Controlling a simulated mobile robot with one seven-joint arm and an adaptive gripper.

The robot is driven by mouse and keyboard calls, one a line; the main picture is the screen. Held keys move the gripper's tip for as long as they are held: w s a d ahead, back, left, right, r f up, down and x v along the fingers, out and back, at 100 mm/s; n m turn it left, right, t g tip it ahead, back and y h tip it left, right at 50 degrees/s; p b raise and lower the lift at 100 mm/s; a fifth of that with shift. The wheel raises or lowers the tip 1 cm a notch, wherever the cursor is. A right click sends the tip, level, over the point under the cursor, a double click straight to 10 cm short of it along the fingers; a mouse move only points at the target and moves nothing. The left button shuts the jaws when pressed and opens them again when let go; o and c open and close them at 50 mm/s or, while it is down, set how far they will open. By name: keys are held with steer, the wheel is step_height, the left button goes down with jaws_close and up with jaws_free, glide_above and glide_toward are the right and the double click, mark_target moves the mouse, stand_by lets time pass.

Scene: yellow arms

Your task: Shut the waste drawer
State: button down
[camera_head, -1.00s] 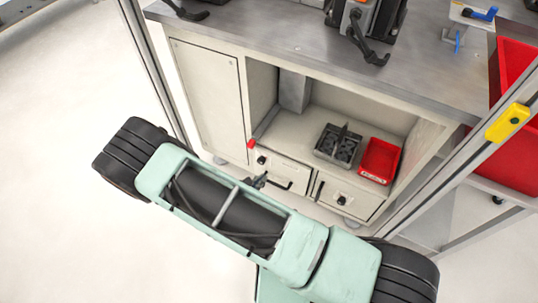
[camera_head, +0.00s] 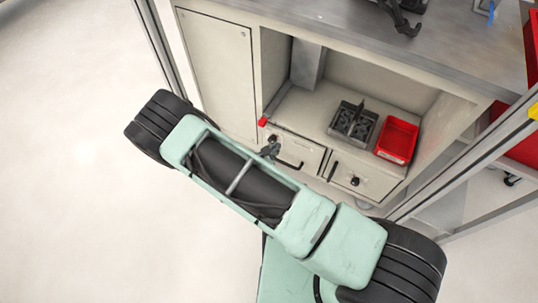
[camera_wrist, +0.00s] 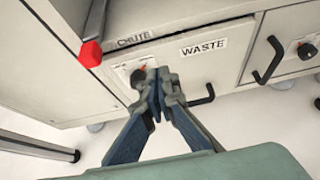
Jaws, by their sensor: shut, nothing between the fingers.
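The waste drawer (camera_wrist: 220,66), a pale front with a "WASTE" label, sits in the lower part of the cabinet. In the head view it is the left of two drawers (camera_head: 302,150). It has a black bar handle (camera_wrist: 203,96) and a black knob (camera_wrist: 138,76) at its left, partly behind my gripper. It looks nearly flush with the cabinet; I cannot tell whether a small gap remains. My gripper (camera_wrist: 157,84) is shut and empty, its fingertips in front of the drawer's left part. Contact cannot be told. It shows small in the head view (camera_head: 270,150).
A red-tipped lever (camera_wrist: 91,53) sticks out at the drawer's upper left, by the "CHUTE" label. The right drawer (camera_head: 360,178) has its own handle and knob. A grey divided tray (camera_head: 353,124) and a red bin (camera_head: 397,140) stand on the shelf above. Open floor lies left.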

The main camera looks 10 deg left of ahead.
mark_target(285, 134)
steer(key=w, duration=0.1)
steer(key=w+d, duration=0.1)
steer(key=w+f+b, duration=0.1)
steer(key=w, duration=0.1)
steer(key=shift+d, duration=0.2)
steer(key=shift+w+d+r, duration=0.1)
steer(key=shift+w+d, duration=0.1)
steer(key=shift+w, duration=0.35)
steer(key=shift+w, duration=0.1)
